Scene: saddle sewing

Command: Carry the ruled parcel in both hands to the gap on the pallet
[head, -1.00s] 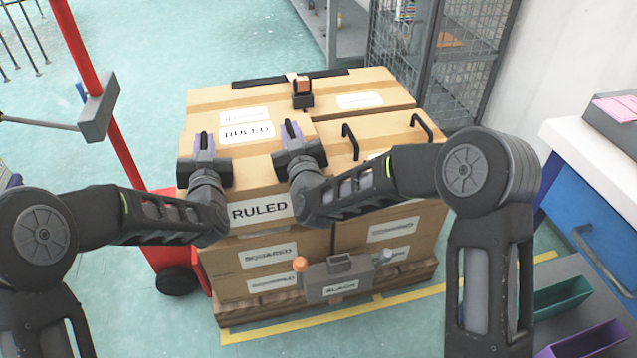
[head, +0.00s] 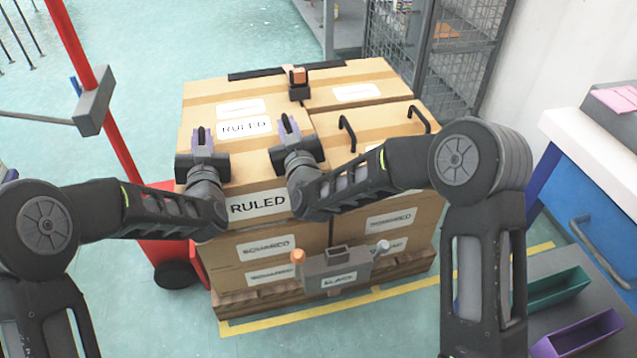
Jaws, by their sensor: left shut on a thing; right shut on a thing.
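The ruled parcel (head: 258,205) is a brown carton with white RULED labels on its top and front. It is level at the near left of the stack's top layer, over cartons labelled SQUARED (head: 266,246). The wooden pallet (head: 240,303) is under the stack. My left gripper (head: 203,141) is shut at the parcel's left top, and my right gripper (head: 288,133) is shut at its right top. The grippers and forearms hide what they hold there and part of the front. I cannot tell whether the parcel's underside touches the cartons below.
A carton with two black handles (head: 347,133) sits close on the parcel's right, and other cartons (head: 357,92) stand behind. A red post (head: 100,90) stands left, a wire cage (head: 440,60) behind, and a blue drawer unit (head: 595,200) right.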

